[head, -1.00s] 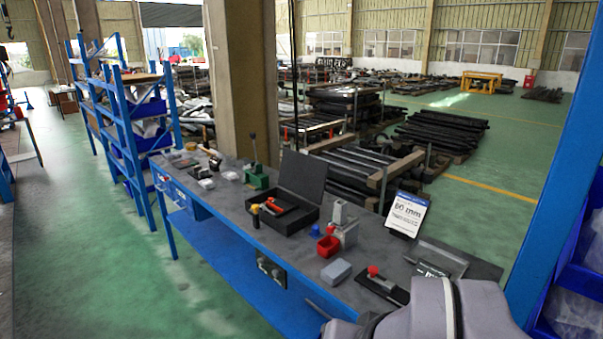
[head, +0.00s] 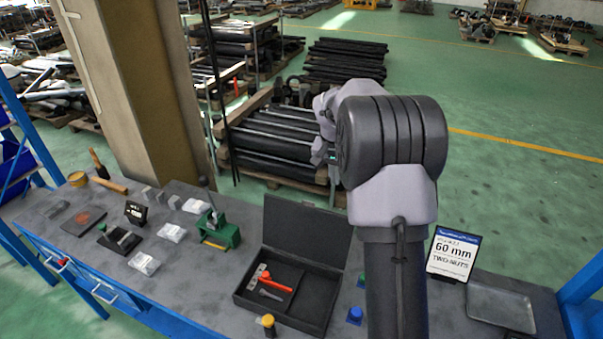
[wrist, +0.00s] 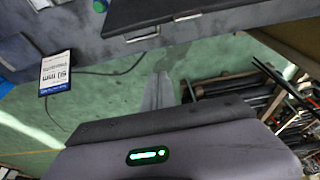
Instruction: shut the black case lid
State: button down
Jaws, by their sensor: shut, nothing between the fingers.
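The black case (head: 318,300) lies open on the grey workbench in the head view. Its lid (head: 306,232) stands up at the back edge, leaning slightly back. Inside are a red-handled tool (head: 276,284) and a small dark piece beside it. In the wrist view part of the black case (wrist: 165,14) shows at the top, with silver fittings at its edge. My gripper (wrist: 159,88) is shut and empty in the wrist view, pointing toward the bench and apart from the case.
A yellow-topped item (head: 267,322) stands close in front of the case. A green lever press (head: 218,230) is to its left, blue-capped item (head: 355,315) to its right. A sign (head: 453,254) and a grey tray (head: 500,306) stand farther right. Pipe stacks (head: 275,135) lie behind the bench.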

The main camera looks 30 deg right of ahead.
notch_tip(320, 180, down, 9)
jog(key=s+b, duration=0.1)
jog(key=shift+s+a+f, duration=0.15)
jog(key=shift+s, duration=0.15)
jog(key=shift+b, duration=0.75)
